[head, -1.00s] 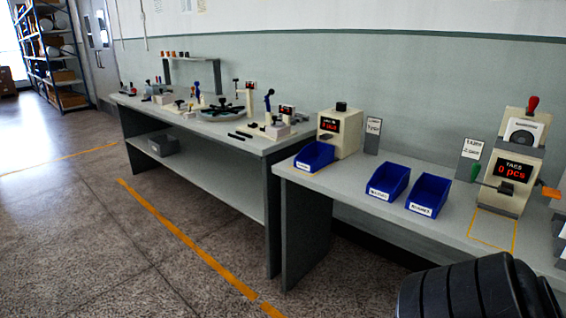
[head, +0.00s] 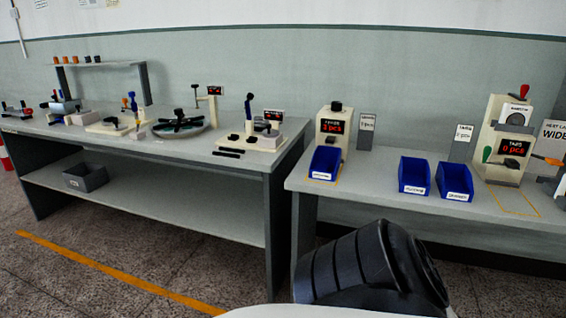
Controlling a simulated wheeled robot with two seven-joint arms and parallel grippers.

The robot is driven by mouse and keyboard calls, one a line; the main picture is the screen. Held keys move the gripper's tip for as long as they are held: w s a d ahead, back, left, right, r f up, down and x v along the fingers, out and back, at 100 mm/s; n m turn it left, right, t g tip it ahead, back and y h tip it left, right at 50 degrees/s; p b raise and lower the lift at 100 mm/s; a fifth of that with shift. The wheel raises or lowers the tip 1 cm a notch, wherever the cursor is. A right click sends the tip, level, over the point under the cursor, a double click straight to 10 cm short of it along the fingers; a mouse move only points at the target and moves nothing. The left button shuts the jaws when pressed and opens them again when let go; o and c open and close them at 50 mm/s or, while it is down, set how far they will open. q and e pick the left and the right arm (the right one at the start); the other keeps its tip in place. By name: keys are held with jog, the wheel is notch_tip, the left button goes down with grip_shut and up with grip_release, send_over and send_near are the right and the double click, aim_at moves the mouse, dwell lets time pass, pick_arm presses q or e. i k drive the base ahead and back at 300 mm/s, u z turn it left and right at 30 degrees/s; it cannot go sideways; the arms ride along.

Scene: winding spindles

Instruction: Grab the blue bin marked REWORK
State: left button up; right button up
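Three blue bins with white front labels stand on the right-hand bench. One bin (head: 325,161) sits in front of a cream counter box at the bench's left end. A second bin (head: 414,174) and a third bin (head: 455,179) stand side by side further right, apart from the first. The labels are too small and blurred for me to tell which one reads REWORK. Neither of my grippers is in view. A black ribbed part of my own arm shows at the bottom, in front of the bench.
The right bench (head: 375,190) has bare top between the first bin and the pair. A cream tag machine (head: 505,145) with a red display stands right of the pair. The left bench (head: 225,160) carries winding fixtures, with a grey bin (head: 86,177) on its lower shelf.

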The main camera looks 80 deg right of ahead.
aim_at(324, 164)
jog(key=z, duration=0.8)
jog(key=i, duration=1.45)
jog(key=z, duration=1.35)
